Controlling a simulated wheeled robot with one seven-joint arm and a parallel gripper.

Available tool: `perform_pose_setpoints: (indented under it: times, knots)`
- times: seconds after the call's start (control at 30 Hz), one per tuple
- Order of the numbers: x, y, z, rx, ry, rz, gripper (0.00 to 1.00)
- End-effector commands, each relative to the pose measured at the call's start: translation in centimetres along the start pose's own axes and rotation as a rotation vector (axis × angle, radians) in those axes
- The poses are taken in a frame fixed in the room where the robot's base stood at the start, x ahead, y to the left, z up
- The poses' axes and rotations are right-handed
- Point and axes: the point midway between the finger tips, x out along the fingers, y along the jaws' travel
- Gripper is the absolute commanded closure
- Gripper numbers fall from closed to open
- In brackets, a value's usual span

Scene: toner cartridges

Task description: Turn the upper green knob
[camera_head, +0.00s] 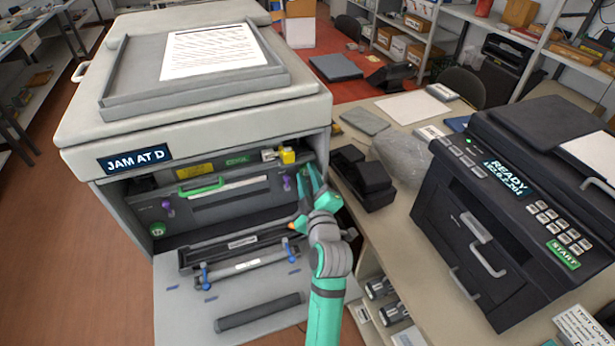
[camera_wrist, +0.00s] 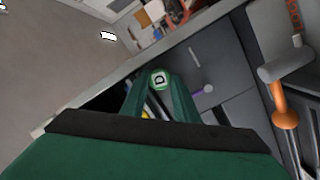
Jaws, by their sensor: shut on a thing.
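The large grey printer (camera_head: 190,90) stands with its front open, and its display (camera_head: 134,158) reads "JAM AT D". In the wrist view, the green knob marked D (camera_wrist: 159,79) sits between my fingertips. My gripper (camera_head: 311,178) is shut on this knob at the right side of the printer's opening. My fingers (camera_wrist: 160,88) also show in the wrist view, on either side of the knob. In the head view my gripper hides the knob. Another green round knob (camera_head: 157,229) is at the lower left of the opening.
A yellow block (camera_head: 287,155) sits just above my gripper. A green handle (camera_head: 201,187) and purple tabs (camera_head: 286,183) are inside the opening. The lowered front door (camera_head: 180,315) lies below. A black machine (camera_head: 500,200) stands on the table to the right.

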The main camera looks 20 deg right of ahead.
Motion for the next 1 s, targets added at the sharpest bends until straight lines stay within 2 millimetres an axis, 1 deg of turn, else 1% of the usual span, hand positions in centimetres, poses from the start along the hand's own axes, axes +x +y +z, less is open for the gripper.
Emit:
perform_pose_setpoints:
  times: [0.13,0.4,0.43,0.47,0.8,0.87,0.97,1.0]
  knots:
    - [0.0,0.1,0.0,0.047,-0.005,-0.007,0.95]
    - [0.0,0.1,0.0,0.051,-0.005,-0.007,0.95]
    - [0.0,0.1,0.0,0.051,-0.005,-0.007,0.70]
    - [0.0,0.1,0.0,0.051,-0.005,-0.007,0.65]
    - [-0.2,0.0,0.0,0.050,-0.005,-0.007,0.65]
    - [-0.6,0.0,0.1,0.050,-0.005,-0.007,0.65]
    - [-1.8,0.0,0.1,0.049,-0.006,-0.007,0.65]
    - [-2.5,0.1,0.1,0.049,-0.006,-0.006,0.65]
